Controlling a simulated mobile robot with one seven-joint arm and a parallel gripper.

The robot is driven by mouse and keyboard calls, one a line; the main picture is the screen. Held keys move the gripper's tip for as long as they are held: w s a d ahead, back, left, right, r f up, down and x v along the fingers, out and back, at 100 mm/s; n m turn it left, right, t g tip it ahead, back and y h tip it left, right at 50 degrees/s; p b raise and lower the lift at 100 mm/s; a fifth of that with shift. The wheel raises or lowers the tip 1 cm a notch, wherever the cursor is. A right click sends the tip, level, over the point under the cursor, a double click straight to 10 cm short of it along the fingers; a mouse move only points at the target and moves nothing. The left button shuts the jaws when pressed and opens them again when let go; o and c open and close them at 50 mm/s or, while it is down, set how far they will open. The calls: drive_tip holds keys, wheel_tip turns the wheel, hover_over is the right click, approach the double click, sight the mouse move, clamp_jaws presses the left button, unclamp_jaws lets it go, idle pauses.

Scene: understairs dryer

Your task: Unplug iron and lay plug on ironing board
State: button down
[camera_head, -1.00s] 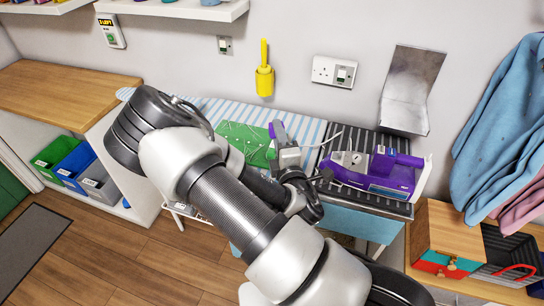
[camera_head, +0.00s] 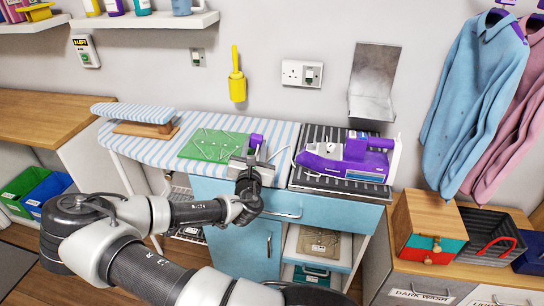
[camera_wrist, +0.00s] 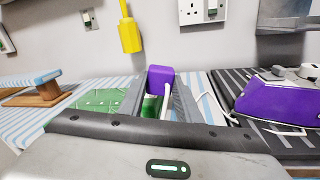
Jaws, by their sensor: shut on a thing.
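My gripper (camera_head: 254,157) is shut on the purple plug (camera_head: 257,141), over the right part of the striped ironing board (camera_head: 165,149), just right of the green mat. The wrist view shows the plug (camera_wrist: 160,77) upright between my two fingers (camera_wrist: 157,95), with a pale cord beside it. I cannot tell whether the plug touches the board. The purple iron (camera_head: 346,160) rests on the dark ribbed pad at right, and it also shows in the wrist view (camera_wrist: 270,98). The white wall socket (camera_head: 301,73) has no plug in it.
The green mat (camera_head: 213,145) has white cords or lines on it. A small striped sleeve board (camera_head: 133,113) stands at the board's left. A yellow holder (camera_head: 237,87) and a bent metal plate (camera_head: 372,85) are on the wall. Shirts (camera_head: 472,95) hang at right.

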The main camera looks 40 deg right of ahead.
drive_tip(key=n+g+h+b, duration=0.1)
drive_tip(key=g+h, duration=0.1)
hover_over(273, 163)
drive_tip(key=shift+d+f, duration=0.1)
drive_tip(key=shift+f, duration=0.45)
drive_tip(key=shift+f+b, duration=0.2)
drive_tip(key=shift+b, duration=0.2)
wheel_tip(273, 163, down, 5)
drive_tip(key=b, duration=0.4)
drive_tip(key=shift+f+b, duration=0.2)
drive_tip(key=shift+b, duration=0.2)
drive_tip(key=c, duration=1.2)
unclamp_jaws()
drive_tip(key=shift+s+a, duration=0.1)
drive_tip(key=shift+a, duration=0.1)
